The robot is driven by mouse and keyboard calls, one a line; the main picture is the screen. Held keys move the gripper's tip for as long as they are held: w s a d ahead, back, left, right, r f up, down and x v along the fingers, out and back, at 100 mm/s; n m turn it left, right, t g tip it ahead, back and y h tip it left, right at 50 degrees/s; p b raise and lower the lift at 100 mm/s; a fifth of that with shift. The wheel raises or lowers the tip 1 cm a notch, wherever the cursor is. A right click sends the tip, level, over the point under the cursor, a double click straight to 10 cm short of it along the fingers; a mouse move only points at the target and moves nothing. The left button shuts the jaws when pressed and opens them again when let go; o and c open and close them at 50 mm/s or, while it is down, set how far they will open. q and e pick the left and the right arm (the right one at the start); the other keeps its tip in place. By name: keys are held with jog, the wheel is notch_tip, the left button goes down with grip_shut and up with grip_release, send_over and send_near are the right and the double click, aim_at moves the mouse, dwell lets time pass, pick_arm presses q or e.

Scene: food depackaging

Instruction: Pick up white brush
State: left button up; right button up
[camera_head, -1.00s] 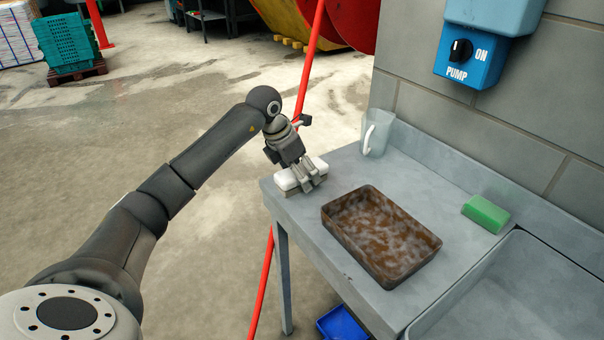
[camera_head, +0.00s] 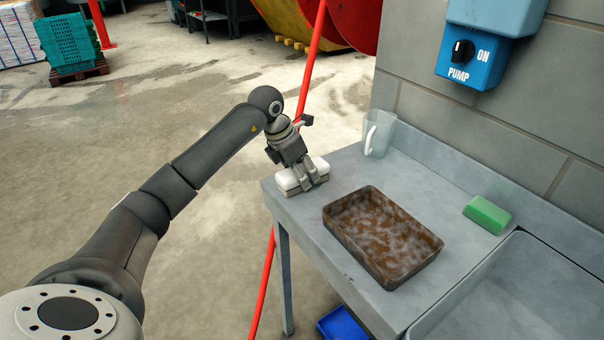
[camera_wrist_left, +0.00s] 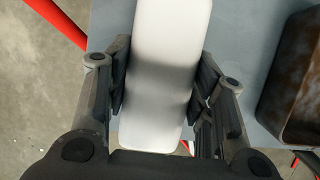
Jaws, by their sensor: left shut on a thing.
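The white brush (camera_head: 286,180) is at the far left corner of the grey metal table, its white top facing up. It also shows in the left wrist view (camera_wrist_left: 165,70), lengthwise between the two fingers. My left gripper (camera_head: 308,182) comes down over it from above and is shut on it, with a finger against each long side. In the left wrist view the gripper (camera_wrist_left: 160,95) shows both finger pads at the brush's sides. My right gripper is not in view.
A brown, dirty tray (camera_head: 340,232) lies on the grey table (camera_head: 335,170) right of the brush. A clear jug (camera_head: 378,135) stands near the wall, and a green sponge (camera_head: 487,214) lies by the sink (camera_head: 500,300). A red pole (camera_head: 262,285) passes behind the table's left edge.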

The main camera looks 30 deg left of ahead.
pick_arm(q)
jog(key=shift+r, duration=0.65)
jog(key=s+r, duration=0.1)
jog(key=r, duration=0.1)
jog(key=s+r+b, duration=0.1)
jog(key=s+r, duration=0.1)
jog(key=s+r+b, duration=0.1)
jog(key=r, duration=0.2)
jog(key=shift+s+d+r, duration=0.1)
jog(key=shift+s+d, duration=0.2)
jog(key=shift+d, duration=0.1)
jog(key=s+d+r+b, duration=0.2)
jog(key=s+r, duration=0.2)
jog(key=s, duration=0.5)
jog(key=shift+r, duration=0.15)
jog(key=shift+s, duration=0.1)
